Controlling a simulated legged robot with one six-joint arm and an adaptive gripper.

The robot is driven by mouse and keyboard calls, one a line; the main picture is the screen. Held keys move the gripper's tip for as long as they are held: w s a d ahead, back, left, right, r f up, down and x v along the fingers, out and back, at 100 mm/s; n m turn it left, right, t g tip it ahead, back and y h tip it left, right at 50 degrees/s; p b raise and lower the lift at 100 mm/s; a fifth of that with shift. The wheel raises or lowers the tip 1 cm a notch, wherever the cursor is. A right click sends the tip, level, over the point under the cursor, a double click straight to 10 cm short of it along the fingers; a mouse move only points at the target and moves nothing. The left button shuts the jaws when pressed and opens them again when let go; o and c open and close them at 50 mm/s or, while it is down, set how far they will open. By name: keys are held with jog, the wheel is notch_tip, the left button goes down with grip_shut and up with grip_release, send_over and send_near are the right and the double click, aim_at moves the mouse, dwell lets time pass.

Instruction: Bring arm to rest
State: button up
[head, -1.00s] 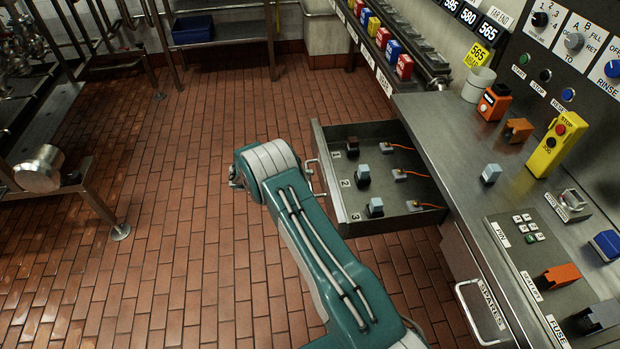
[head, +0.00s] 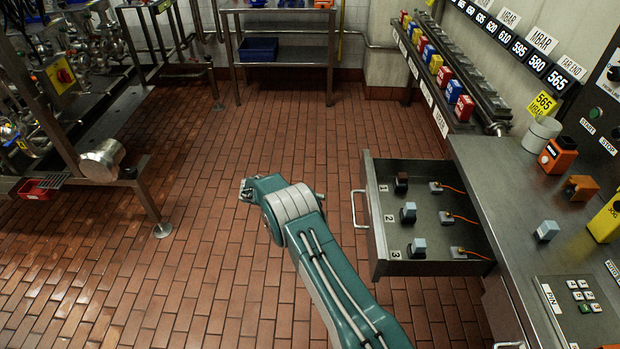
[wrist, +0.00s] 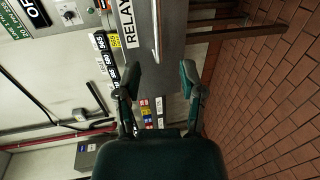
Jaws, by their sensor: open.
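My teal arm reaches forward over the tiled floor in the head view, left of an open drawer. Its forearm is folded low beyond the grey joint, and only a small part of my gripper (head: 246,190) shows there. In the wrist view my gripper (wrist: 159,80) is open, with its two dark fingers spread and nothing between them. The open drawer (head: 376,232) is apart from my arm and holds several small plugs in rows marked 1, 2 and 3. In the wrist view a grey panel labelled RELAY (wrist: 172,60) with a bar handle lies beyond the fingers.
The steel counter (head: 500,185) runs along the right, with an orange device (head: 557,156) and a white cup (head: 541,134). A pipe rack with a metal drum (head: 102,160) stands at left. The brick floor (head: 190,250) between is clear.

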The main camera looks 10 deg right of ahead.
jog(key=s+d+r+t+y, duration=0.1)
jog(key=s+r+y, duration=0.25)
jog(key=r, duration=0.45)
jog(key=s+d+r+n+y, duration=0.15)
jog(key=s+r, duration=0.25)
jog(key=r, duration=0.4)
jog(key=s+d+r+t+y, duration=0.1)
jog(key=s+r+y, duration=0.3)
jog(key=r, duration=0.5)
jog(key=s+a+r+t+y, duration=0.1)
jog(key=s+t+y, duration=0.1)
jog(key=s, duration=0.6)
jog(key=s+a+r+t+y, duration=0.1)
jog(key=s+r+t+y, duration=0.1)
jog(key=s, duration=0.6)
jog(key=s+a+r+n+t+y, duration=0.1)
jog(key=s+r+t+y, duration=0.1)
jog(key=s, duration=0.6)
jog(key=shift+a+t, duration=0.4)
jog(key=shift+t, duration=0.3)
jog(key=shift+d, duration=0.1)
